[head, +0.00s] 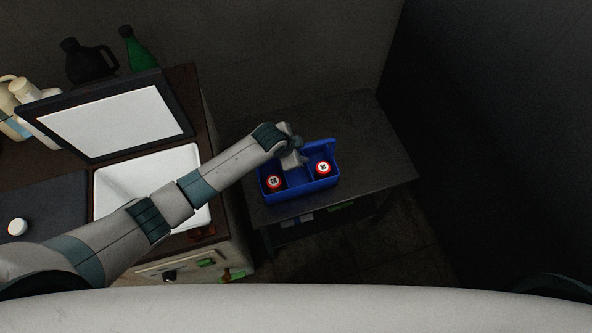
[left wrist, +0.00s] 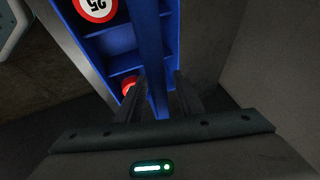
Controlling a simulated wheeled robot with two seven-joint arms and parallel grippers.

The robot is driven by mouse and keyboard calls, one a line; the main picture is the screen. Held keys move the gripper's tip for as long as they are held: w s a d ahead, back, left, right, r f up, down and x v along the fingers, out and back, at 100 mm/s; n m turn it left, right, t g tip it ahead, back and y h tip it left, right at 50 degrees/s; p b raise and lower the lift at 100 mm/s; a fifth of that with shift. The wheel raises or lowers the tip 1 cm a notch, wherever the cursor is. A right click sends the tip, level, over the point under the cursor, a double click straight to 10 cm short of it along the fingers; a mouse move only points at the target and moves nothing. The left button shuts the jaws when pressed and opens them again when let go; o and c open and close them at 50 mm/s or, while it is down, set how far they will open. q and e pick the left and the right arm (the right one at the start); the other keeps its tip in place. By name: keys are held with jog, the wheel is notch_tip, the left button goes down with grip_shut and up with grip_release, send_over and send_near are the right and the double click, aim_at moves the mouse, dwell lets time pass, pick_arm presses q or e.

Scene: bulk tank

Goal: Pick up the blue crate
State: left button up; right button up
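The blue crate (head: 318,187) sits on a dark side table, with a red-and-white round-topped item (head: 275,181) in its left compartment and another (head: 323,168) in its right one. My left gripper (head: 294,160) reaches over the crate's middle from behind and hides part of it. In the left wrist view, the two fingers of my left gripper (left wrist: 160,88) are apart, one on either side of the crate's blue middle divider (left wrist: 149,40). I see no clear contact on both sides. My right gripper is out of view.
The dark table (head: 372,150) has free room right of the crate. At left, a counter holds a white sink (head: 122,185) with a raised lid (head: 110,122), a dark jug (head: 88,62) and a green bottle (head: 137,48). A wall stands behind the table.

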pick_arm(q)
jog(key=shift+f, duration=0.1)
jog(key=shift+c, duration=0.7)
grip_shut()
dwell(0.8)
